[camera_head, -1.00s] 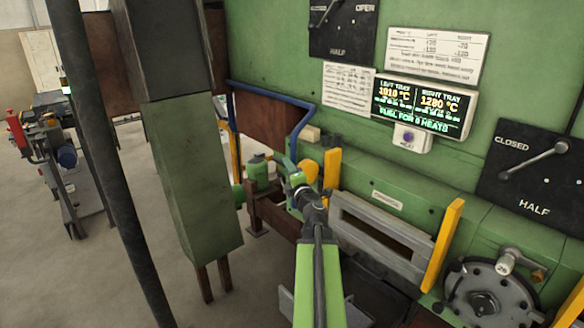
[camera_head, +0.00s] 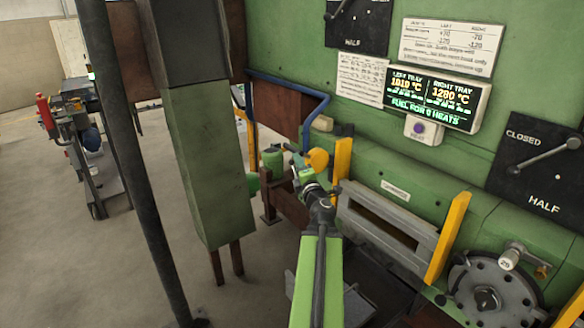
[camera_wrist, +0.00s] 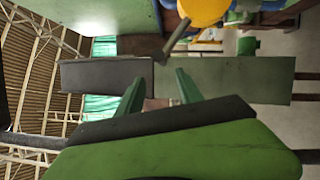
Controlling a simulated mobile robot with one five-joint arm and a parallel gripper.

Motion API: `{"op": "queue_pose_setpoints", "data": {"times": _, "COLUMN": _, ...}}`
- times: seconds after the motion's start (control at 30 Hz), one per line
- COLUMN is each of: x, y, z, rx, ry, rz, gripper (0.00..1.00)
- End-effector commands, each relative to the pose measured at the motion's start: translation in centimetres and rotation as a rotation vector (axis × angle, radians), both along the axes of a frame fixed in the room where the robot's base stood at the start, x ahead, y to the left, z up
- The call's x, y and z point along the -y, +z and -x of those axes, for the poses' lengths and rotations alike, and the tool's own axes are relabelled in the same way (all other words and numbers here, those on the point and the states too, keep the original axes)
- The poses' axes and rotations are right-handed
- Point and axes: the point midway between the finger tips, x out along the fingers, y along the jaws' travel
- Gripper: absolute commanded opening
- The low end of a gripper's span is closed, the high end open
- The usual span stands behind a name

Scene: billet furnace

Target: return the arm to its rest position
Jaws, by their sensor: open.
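My gripper (camera_head: 304,176) is at the far end of my green arm, which reaches forward beside the green furnace (camera_head: 380,165). In the head view the gripper is small and partly hidden by my wrist. In the wrist view my gripper's two green fingers (camera_wrist: 158,86) stand apart with nothing visible between them. The picture there is turned sideways, with a green post (camera_wrist: 225,80) behind the fingers.
A slotted grey tray front (camera_head: 385,232), yellow guards (camera_head: 447,240) and a dial wheel (camera_head: 493,298) are right of my arm. A dark pole (camera_head: 128,170) and the green post stand left. Open floor (camera_head: 60,260) lies farther left.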

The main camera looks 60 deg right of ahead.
Motion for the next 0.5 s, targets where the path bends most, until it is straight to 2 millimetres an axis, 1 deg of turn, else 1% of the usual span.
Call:
{"op": "queue_pose_setpoints", "data": {"times": 0.23, "x": 0.86, "y": 0.0, "z": 0.86, "rx": 0.0, "ry": -0.014, "rz": 0.0, "gripper": 0.43}}
{"op": "queue_pose_setpoints", "data": {"times": 0.4, "x": 1.04, "y": 0.0, "z": 1.08, "rx": -0.001, "ry": -0.018, "rz": 0.0, "gripper": 0.43}}
{"op": "queue_pose_setpoints", "data": {"times": 0.47, "x": 0.87, "y": -0.04, "z": 0.83, "rx": 0.0, "ry": -0.013, "rz": 0.0, "gripper": 0.43}}
{"op": "queue_pose_setpoints", "data": {"times": 0.5, "x": 0.44, "y": -0.13, "z": 0.19, "rx": -0.001, "ry": -0.003, "rz": 0.0, "gripper": 0.43}}
